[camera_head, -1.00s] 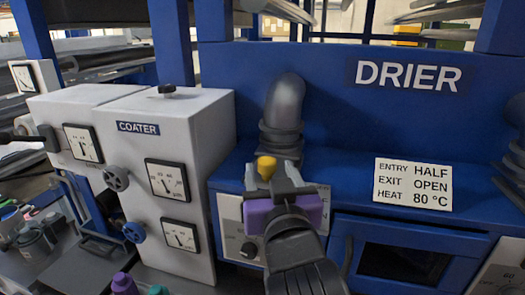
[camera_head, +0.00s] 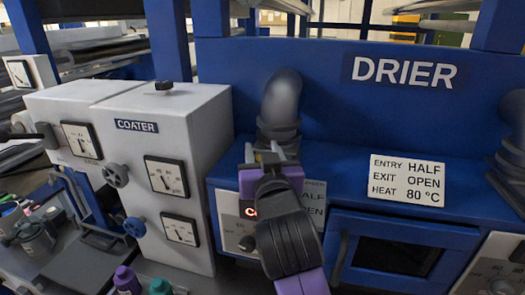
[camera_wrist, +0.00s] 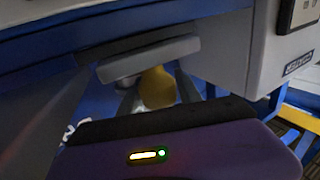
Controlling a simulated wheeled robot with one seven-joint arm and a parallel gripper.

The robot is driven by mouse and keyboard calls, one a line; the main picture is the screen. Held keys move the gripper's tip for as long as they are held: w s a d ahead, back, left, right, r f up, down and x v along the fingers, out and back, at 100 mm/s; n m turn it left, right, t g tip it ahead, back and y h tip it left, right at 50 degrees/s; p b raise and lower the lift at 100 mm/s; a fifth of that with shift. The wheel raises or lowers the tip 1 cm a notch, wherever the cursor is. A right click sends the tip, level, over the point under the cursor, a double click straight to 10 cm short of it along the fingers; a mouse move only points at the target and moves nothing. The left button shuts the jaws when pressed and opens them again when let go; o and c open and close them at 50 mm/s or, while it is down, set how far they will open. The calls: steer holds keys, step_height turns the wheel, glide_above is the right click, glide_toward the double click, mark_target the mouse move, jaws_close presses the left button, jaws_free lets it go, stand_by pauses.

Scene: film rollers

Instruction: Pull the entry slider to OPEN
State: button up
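The drier's blue housing (camera_head: 300,70) fills the right side of the head view. A yellow knob (camera_wrist: 157,88) shows in the wrist view between the two fingers of my gripper (camera_wrist: 158,95); it is hidden in the head view. The fingers lie close on both sides of the knob, but I cannot tell whether they press on it. In the head view my gripper (camera_head: 263,151) reaches over the drier's left front, below the grey pipe. A white panel (camera_head: 316,205) is partly covered by my arm; part of the word OPEN and a red display show.
A white card (camera_head: 407,181) reads ENTRY HALF, EXIT OPEN, HEAT 80 °C. The white coater (camera_head: 185,105) with dials and knobs stands close on the left. A grey pipe (camera_head: 281,105) rises just behind my gripper. A dark window (camera_head: 400,258) is at lower right.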

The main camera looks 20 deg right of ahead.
jaws_close()
stand_by(1.1)
